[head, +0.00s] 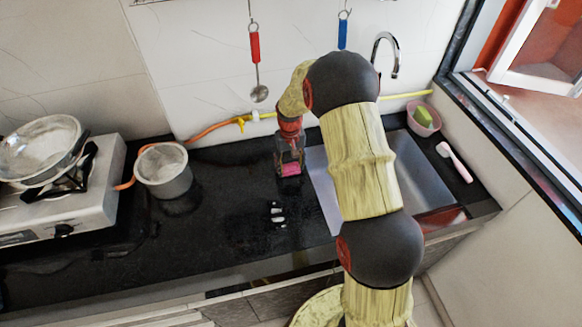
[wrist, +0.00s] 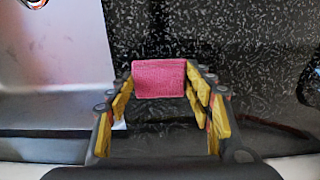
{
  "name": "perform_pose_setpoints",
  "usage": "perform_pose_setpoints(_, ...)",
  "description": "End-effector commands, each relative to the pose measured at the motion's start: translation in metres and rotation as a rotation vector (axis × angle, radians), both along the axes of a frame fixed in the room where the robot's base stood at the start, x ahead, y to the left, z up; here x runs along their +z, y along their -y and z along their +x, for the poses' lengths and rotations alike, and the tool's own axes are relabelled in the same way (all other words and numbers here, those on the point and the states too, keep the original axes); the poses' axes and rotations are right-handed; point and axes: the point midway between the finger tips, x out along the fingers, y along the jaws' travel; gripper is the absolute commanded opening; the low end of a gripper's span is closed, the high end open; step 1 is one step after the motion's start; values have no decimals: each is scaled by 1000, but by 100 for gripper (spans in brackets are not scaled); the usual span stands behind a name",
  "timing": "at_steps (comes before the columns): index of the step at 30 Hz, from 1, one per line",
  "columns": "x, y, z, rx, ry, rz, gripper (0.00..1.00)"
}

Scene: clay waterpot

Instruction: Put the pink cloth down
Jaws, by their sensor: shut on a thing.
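The pink cloth (wrist: 159,78) is a small folded rectangle between the fingertips of my gripper (wrist: 160,82) in the wrist view. My gripper is shut on it, with a finger at its left and right edges. In the head view the cloth (head: 290,169) shows as a small pink patch at the lower end of my gripper (head: 289,166). It is over the black counter (head: 235,220), just left of the sink. I cannot tell whether the cloth touches the counter.
The metal sink (head: 420,180) lies to the right, partly behind my arm. A metal pot (head: 163,172) and a stove (head: 95,190) with a pan (head: 40,150) stand left. Small black-and-white items (head: 277,213) lie in front of the gripper. A pink bowl (head: 424,120) and brush (head: 455,162) are far right.

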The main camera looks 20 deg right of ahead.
Motion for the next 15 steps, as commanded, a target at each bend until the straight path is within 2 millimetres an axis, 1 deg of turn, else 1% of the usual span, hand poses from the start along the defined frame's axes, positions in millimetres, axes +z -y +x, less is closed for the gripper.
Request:
perform_pose_setpoints(1, -3, 0, 1, 0, 2, 0, 20)
perform_pose_setpoints(8, -1, 0, 1, 1, 3, -1, 20)
perform_pose_setpoints(15, -8, 0, 1, 1, 2, 0, 20)
